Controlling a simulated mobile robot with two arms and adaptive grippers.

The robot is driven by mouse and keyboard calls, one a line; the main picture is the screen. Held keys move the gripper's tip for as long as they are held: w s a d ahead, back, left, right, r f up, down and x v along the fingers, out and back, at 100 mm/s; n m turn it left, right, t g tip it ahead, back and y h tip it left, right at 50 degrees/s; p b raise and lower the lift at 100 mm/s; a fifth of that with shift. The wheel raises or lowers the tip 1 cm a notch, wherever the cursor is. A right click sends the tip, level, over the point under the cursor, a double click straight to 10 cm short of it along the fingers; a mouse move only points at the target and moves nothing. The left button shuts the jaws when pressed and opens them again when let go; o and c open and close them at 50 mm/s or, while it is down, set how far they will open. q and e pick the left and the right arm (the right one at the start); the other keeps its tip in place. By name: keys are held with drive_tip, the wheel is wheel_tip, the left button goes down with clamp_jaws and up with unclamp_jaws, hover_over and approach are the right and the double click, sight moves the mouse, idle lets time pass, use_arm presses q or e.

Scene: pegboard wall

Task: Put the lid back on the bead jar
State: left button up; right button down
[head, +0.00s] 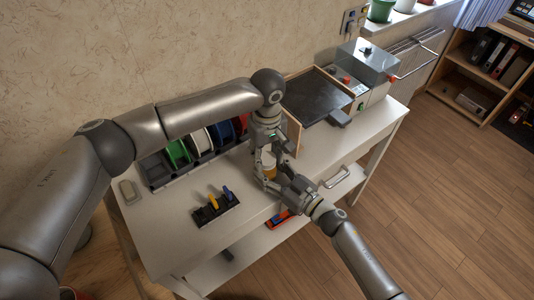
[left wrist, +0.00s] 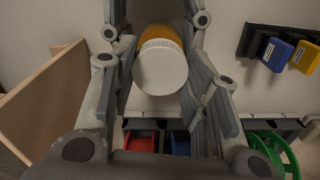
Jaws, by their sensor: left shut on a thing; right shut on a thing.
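The bead jar (head: 269,171) has an orange-yellow body and stands upright near the front edge of the white bench. Its white round lid (left wrist: 160,67) faces the left wrist camera, with the orange jar body (left wrist: 163,34) showing behind it. My left gripper (head: 266,160) reaches down from above and is shut on the lid, one finger on each side. My right gripper (head: 272,178) comes from the front right and is shut on the jar's side. The lid looks roughly in line with the jar; the fingers hide whether it is seated or a gap remains.
A rack of coloured spools (head: 197,143) stands at the back left. A black holder with yellow and blue handles (head: 216,207) lies left of the jar. A wooden-sided box with a dark plate (head: 318,97) and a machine (head: 366,70) are on the right.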

use_arm(q)
drive_tip(key=m, duration=0.4)
drive_tip(key=shift+m, duration=0.4)
drive_tip(key=m, duration=1.1)
drive_tip(key=shift+f+m, duration=0.1)
drive_tip(key=shift+m, duration=0.3)
drive_tip(key=m, duration=0.4)
drive_tip(key=shift+m, duration=0.3)
drive_tip(key=m, duration=0.4)
drive_tip(key=shift+m, duration=0.3)
drive_tip(key=m, duration=0.8)
drive_tip(key=o, duration=1.1)
